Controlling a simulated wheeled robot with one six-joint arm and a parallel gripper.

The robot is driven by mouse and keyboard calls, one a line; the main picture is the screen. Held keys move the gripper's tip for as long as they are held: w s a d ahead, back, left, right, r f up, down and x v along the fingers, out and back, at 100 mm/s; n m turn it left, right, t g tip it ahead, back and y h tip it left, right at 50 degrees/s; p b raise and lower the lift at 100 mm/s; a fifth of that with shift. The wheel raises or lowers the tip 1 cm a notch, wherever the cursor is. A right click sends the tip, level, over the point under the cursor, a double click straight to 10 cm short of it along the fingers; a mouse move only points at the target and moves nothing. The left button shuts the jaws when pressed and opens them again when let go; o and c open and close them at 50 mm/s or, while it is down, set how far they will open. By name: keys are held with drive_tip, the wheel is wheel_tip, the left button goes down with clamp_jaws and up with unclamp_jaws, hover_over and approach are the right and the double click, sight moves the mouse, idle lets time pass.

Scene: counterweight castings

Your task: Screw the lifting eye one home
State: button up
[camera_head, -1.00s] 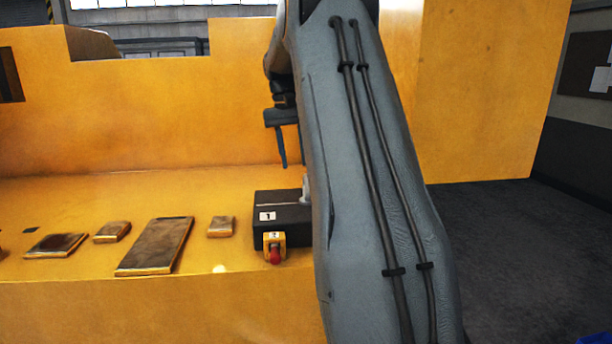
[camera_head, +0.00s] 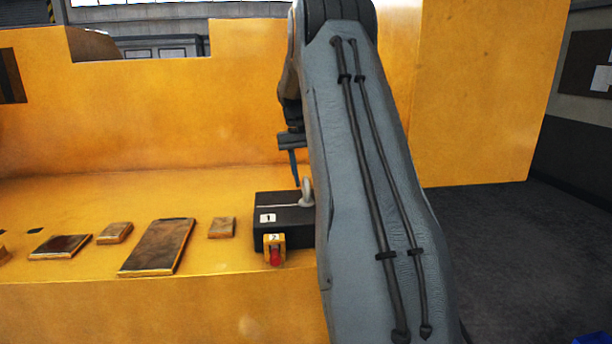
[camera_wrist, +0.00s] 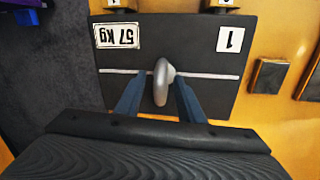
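The lifting eye (camera_head: 307,191) is a pale grey ring standing upright on top of a dark casting (camera_head: 276,198) marked 1. In the wrist view the eye (camera_wrist: 161,83) shows nearly edge-on, its ring across the light line on the casting's top (camera_wrist: 200,93), which also bears a "57 kg" label. My gripper (camera_wrist: 157,92) is open, with one blue-grey finger on each side of the eye and gaps between. In the head view my gripper (camera_head: 296,184) points down close to the eye; one finger shows. The eye's thread is hidden.
The casting sits on a yellow ledge (camera_head: 60,205). A yellow bracket with a red knob (camera_head: 276,252) is at its front. Several flat metal plates, including a long one (camera_head: 158,246), lie to the left. A yellow wall (camera_head: 130,120) rises behind.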

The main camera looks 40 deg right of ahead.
drive_tip(key=shift+c, duration=0.4)
clamp_jaws()
drive_tip(key=shift+m, duration=0.3)
drive_tip(key=m, duration=0.3)
drive_tip(key=shift+w+a+m, duration=0.15)
drive_tip(key=shift+w+m, duration=0.15)
drive_tip(key=m, duration=0.3)
drive_tip(key=m+y, duration=0.1)
drive_tip(key=shift+w+r+m+g, duration=0.1)
drive_tip(key=shift+w+m+g, duration=0.2)
drive_tip(key=m, duration=0.4)
drive_tip(key=shift+w+m+y, duration=0.25)
drive_tip(key=shift+m+y, duration=0.05)
drive_tip(key=shift+w+d+m+y, duration=0.15)
drive_tip(key=shift+m, duration=0.95)
drive_tip(key=shift+w+d+m+y, duration=0.1)
drive_tip(key=shift+m+y, duration=0.05)
drive_tip(key=shift+m, duration=0.95)
